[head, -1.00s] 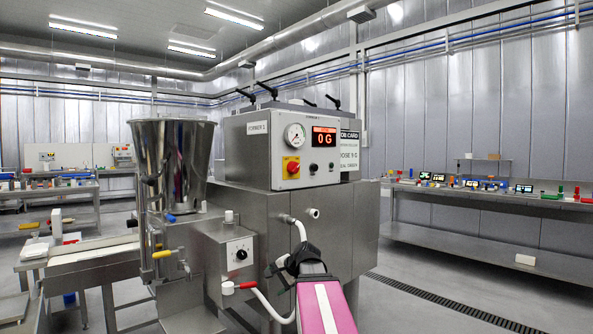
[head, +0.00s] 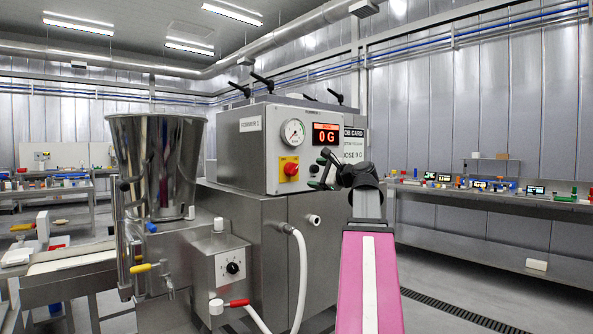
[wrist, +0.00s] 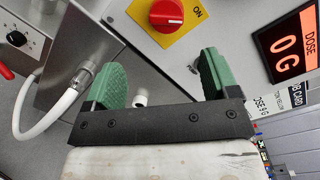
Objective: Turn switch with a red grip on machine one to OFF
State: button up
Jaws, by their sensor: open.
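The rotary switch with a red grip (head: 289,169) sits on a yellow plate on the front panel of the machine labelled FORMER 1 (head: 250,124). The wrist view shows the red grip (wrist: 167,14) close at the top, partly cut off. A pale mark on the grip lies roughly sideways, towards the plate's ON label (wrist: 197,12). My gripper (head: 322,170) is open and empty, just right of the switch in the head view. In the wrist view its green fingers (wrist: 160,70) are spread below the switch, apart from it.
A gauge (head: 292,132) and a dose display (head: 326,134) reading 0 G are beside the switch. A red-handled valve lever (head: 238,302) and a white hose (head: 300,280) are lower down. A steel hopper (head: 155,165) stands left. Benches line the room.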

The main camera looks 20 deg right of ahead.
aim_at(295, 169)
jog(key=x, duration=0.7)
jog(key=r+x, duration=0.1)
jog(key=x, duration=0.2)
jog(key=shift+w+d, duration=0.1)
jog(key=shift+w, duration=0.45)
jog(key=c, duration=0.9)
